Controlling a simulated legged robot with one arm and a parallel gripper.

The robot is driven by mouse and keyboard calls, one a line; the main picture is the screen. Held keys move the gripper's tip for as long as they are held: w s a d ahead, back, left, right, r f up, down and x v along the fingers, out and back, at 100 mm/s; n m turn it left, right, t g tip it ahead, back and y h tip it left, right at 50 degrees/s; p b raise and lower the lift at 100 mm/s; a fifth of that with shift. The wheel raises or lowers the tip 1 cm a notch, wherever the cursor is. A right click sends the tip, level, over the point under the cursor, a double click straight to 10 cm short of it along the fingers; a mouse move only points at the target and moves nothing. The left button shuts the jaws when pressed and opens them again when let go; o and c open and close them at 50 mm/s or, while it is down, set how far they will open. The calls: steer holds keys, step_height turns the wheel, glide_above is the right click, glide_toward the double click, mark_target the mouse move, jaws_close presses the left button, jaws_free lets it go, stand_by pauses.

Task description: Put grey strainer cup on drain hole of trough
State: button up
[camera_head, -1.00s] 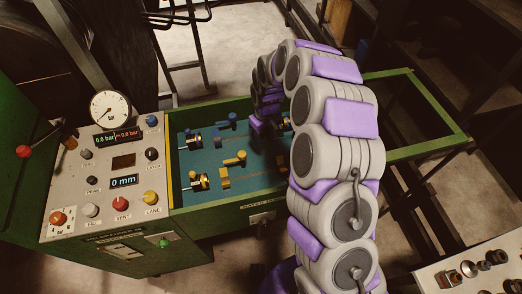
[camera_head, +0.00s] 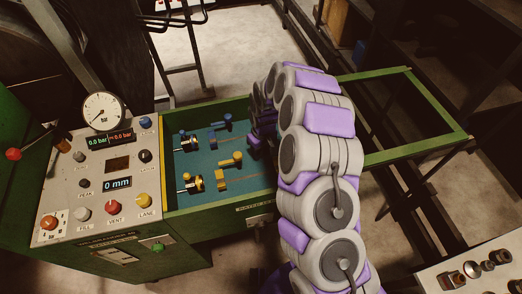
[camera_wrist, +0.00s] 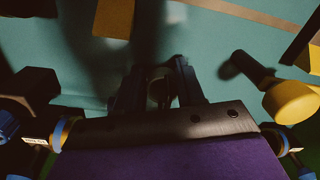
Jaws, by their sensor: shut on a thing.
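The trough (camera_head: 222,163) is a green-walled bench tray with a teal floor; the floor also fills much of the wrist view (camera_wrist: 215,30). My gripper (camera_wrist: 158,88) points at this floor, its two dark fingers shut on a small, dim, rounded thing between them, which looks like the grey strainer cup (camera_wrist: 157,91). Shadow hides its shape, and I cannot tell its height above the floor. In the head view my gripper is mostly hidden behind my arm, at the trough's right part. I cannot make out the drain hole in either view.
Yellow and blue fittings (camera_head: 230,160) stand on the trough floor left of my arm. A yellow-capped fitting (camera_wrist: 290,101) is right of my gripper in the wrist view. A control panel with gauge (camera_head: 102,112) adjoins on the left. An open green frame (camera_head: 438,105) extends right.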

steer(key=o, duration=0.7)
steer(key=shift+a+f, duration=0.1)
steer(key=shift+c, duration=0.2)
steer(key=o, duration=0.4)
steer(key=shift+a, duration=0.25)
steer(key=shift+d, duration=0.1)
